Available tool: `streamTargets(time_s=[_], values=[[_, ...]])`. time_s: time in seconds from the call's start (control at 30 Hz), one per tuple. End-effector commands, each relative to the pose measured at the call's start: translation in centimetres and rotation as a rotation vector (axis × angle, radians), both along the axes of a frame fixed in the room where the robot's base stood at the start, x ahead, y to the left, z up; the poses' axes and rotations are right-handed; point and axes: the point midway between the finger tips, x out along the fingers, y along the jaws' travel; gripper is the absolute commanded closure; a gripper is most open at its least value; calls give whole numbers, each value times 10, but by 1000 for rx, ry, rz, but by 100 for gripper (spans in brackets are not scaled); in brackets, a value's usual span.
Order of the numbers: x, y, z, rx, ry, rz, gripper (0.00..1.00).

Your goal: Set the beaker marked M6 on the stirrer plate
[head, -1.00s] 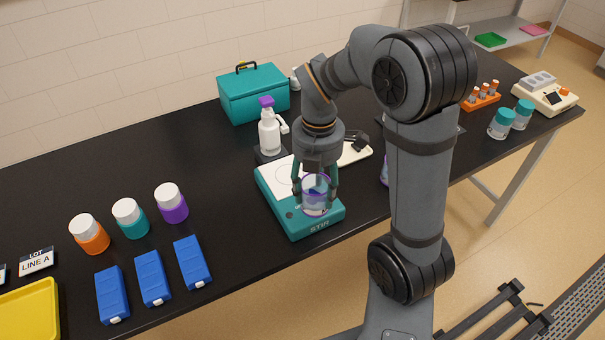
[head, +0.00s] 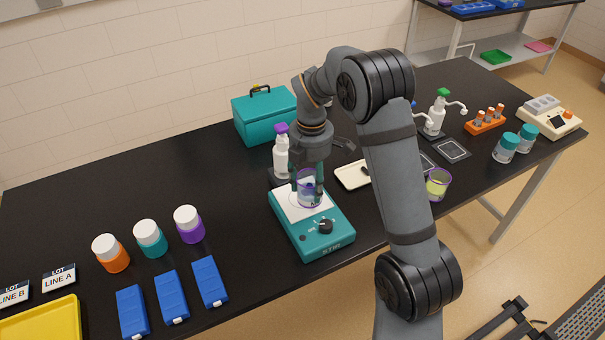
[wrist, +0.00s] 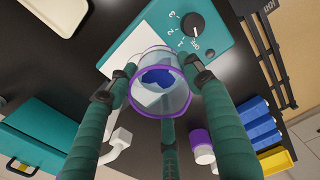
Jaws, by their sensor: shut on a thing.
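A clear beaker (head: 307,186) with a purple rim is held in my gripper (head: 308,190). It looks upright over the white top of the teal stirrer (head: 318,238). I cannot tell whether its base touches the plate, and its marking is not legible. In the wrist view the fingers (wrist: 155,88) close around the beaker (wrist: 162,98), and blue shows inside it. The stirrer (wrist: 150,28) with its black dial lies beyond. A second purple-rimmed beaker (head: 437,186) with yellow-green contents stands to the right, partly beside my arm.
A white spray bottle with a purple top (head: 281,155) stands just behind the stirrer, near a teal case (head: 264,118). A cream tray (head: 353,176) lies to the right. Lidded jars (head: 189,224) and blue boxes (head: 171,297) are to the left.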

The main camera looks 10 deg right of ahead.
Motion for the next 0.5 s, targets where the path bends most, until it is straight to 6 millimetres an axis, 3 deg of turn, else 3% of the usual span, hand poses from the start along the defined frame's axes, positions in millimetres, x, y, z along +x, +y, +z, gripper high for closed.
streamTargets(time_s=[0.2,0.4,0.5], values=[[32,7,2,0,0,0,83],[43,10,1,0,1,0,83],[41,9,-15,-1,5,2,83]])
